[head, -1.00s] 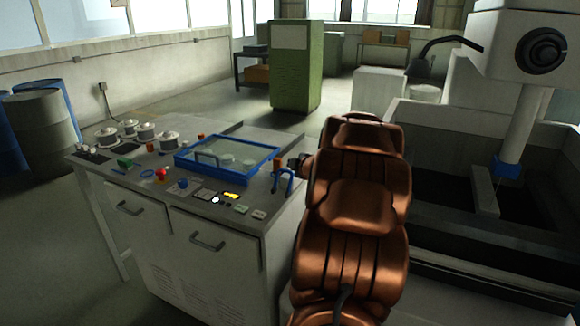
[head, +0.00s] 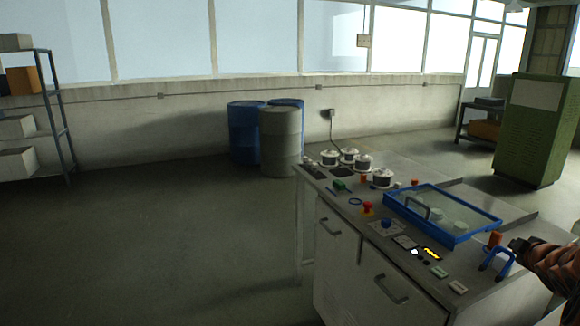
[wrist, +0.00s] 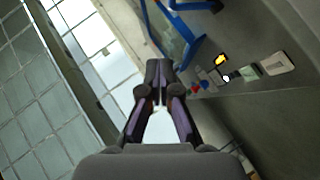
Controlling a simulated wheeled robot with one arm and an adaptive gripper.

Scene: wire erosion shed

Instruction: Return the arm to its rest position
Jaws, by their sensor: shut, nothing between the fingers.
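My gripper (wrist: 158,70) is shut and empty in the wrist view, its dark fingers together in the middle of the picture. In the head view my copper-coloured arm shows only at the right edge, its dark end close to a blue hook-shaped holder (head: 497,260) on the console (head: 472,303). I cannot tell from the head view whether it touches the holder. Most of the arm is outside the head view.
The console carries a blue-framed glass lid (head: 447,212), several white spools (head: 348,155) and a red button (head: 368,208). Barrels (head: 281,140) stand by the wall, a shelf (head: 57,120) at left, a green cabinet (head: 541,130) at right. The floor (head: 150,240) at left is clear.

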